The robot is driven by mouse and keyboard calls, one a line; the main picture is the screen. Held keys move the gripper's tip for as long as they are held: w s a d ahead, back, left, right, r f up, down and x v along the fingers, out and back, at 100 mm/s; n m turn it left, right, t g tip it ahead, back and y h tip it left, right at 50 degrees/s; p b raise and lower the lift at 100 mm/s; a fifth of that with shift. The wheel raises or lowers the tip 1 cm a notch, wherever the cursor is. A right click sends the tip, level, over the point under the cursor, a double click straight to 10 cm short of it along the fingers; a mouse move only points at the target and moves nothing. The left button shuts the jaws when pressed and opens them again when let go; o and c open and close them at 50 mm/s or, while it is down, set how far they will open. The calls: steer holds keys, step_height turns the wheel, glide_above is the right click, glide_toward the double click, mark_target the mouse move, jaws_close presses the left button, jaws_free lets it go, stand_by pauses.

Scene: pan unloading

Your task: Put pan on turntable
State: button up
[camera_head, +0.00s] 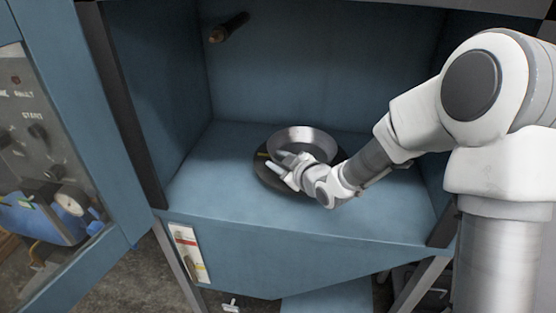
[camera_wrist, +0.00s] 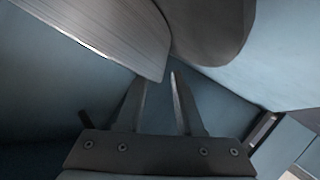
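The round silvery metal pan (camera_head: 303,136) is inside the blue cabinet and appears to sit over the dark round turntable (camera_head: 264,180). In the wrist view the pan's brushed metal side (camera_wrist: 95,28) fills the upper left, and the turntable's dark edge (camera_wrist: 213,25) shows at the top middle. My gripper (camera_head: 279,161) is at the pan's near left side, low over the turntable. In the wrist view my gripper's two fingers (camera_wrist: 157,80) are apart with nothing seen between them. The pan's edge is close to the left fingertip; I cannot tell if they touch. My wrist hides the pan's near side.
The cabinet's blue floor (camera_head: 215,165) is bare around the turntable. Side walls and a front edge bound the opening. A brown-tipped rod (camera_head: 228,28) juts from the back wall. A blue door (camera_head: 85,50) with a window stands open at the left.

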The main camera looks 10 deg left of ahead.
steer(key=v, duration=1.2)
steer(key=shift+p, duration=0.3)
steer(key=s+d+r+m+h, duration=0.25)
steer(key=d+m+h, duration=0.2)
steer(key=d, duration=0.35)
steer(key=s+d+r+m+h, duration=0.1)
steer(key=d+r+m+h, duration=0.3)
steer(key=d, duration=0.4)
steer(key=s+d+r+m+g, duration=0.1)
steer(key=s+m, duration=0.1)
steer(key=s, duration=0.4)
steer(key=s+d+m+g+h, duration=0.1)
steer(key=s+d+m+g, duration=0.1)
steer(key=s, duration=0.4)
steer(key=s+d+r+m+g, duration=0.1)
steer(key=s+d+m, duration=0.1)
steer(key=s, duration=0.4)
steer(key=shift+r+m, duration=0.35)
steer(key=shift+r, duration=0.1)
steer(key=shift+r+p, duration=0.75)
steer(key=shift+p, duration=0.1)
